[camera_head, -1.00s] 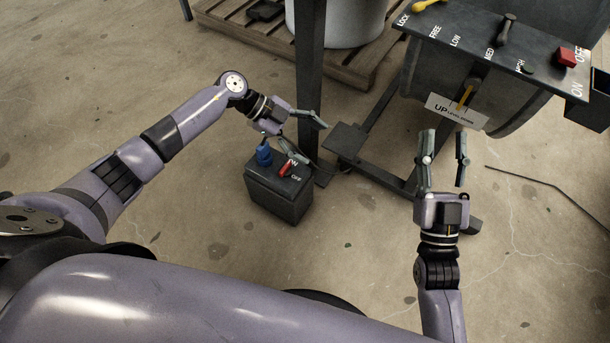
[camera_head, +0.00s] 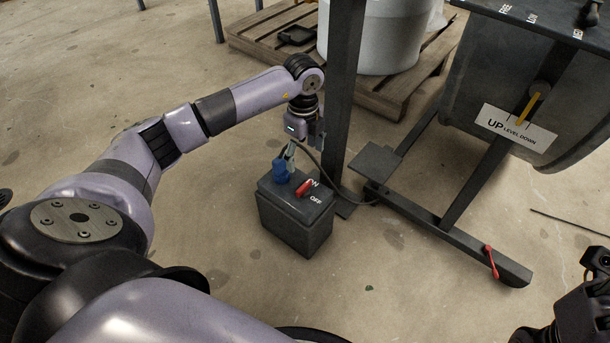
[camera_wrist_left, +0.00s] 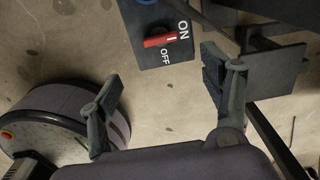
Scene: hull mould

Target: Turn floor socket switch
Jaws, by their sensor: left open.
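The floor socket (camera_head: 292,236) is a dark box on the concrete floor, with ON and OFF lettering on top. Its red switch (camera_head: 305,187) lies beside the lettering; in the left wrist view the red switch (camera_wrist_left: 158,41) lies crosswise, its white-marked end towards ON. A blue plug (camera_head: 281,171) stands on the box left of the switch. My left gripper (camera_head: 301,152) is above the back of the box. In the left wrist view my left gripper (camera_wrist_left: 160,80) is open and empty, its fingers spread apart below the switch in the picture. My right gripper's fingers are out of view.
A dark post (camera_head: 342,100) stands just behind the box, with a cable near its foot. The mould stand's base (camera_head: 450,235), with a red lever (camera_head: 491,262), is to the right. A pallet (camera_head: 280,45) lies behind. Floor in front of the box is clear.

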